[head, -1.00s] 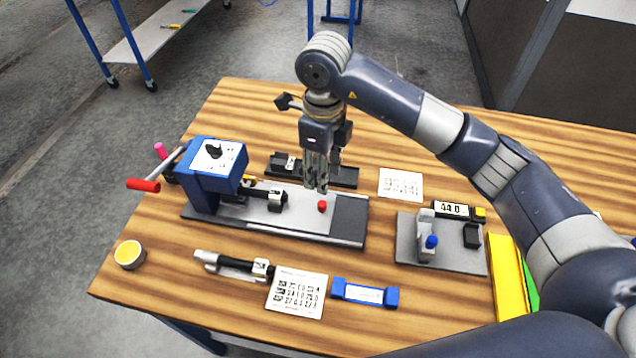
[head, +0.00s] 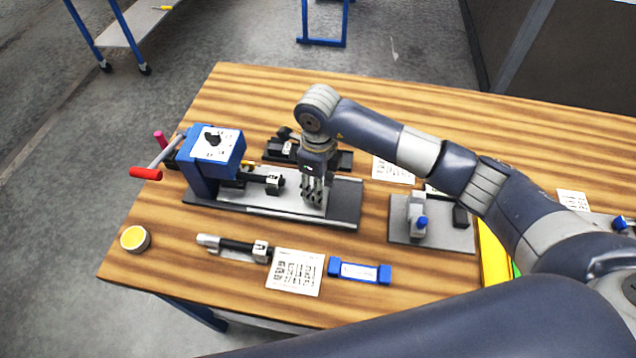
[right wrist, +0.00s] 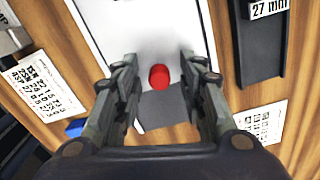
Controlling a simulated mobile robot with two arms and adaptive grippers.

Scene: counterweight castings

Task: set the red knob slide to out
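The red knob (right wrist: 159,76) stands on the light slide plate, between the two open fingers of my right gripper (right wrist: 157,85) in the right wrist view. The fingers are apart from it on both sides. In the head view my right gripper (head: 313,196) points down over the grey slide plate (head: 285,200) of the blue-headed fixture (head: 212,165), and it hides the knob there. The dark base (head: 345,205) shows to the right of the plate. My left gripper is not in view.
A dark rail holder (head: 345,160) lies behind the fixture. A grey block with a blue-capped part (head: 400,238) stands to the right. A printed card (head: 296,272), a blue holder (head: 360,270) and a yellow cup (head: 135,238) lie in front. Bare wood lies between them.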

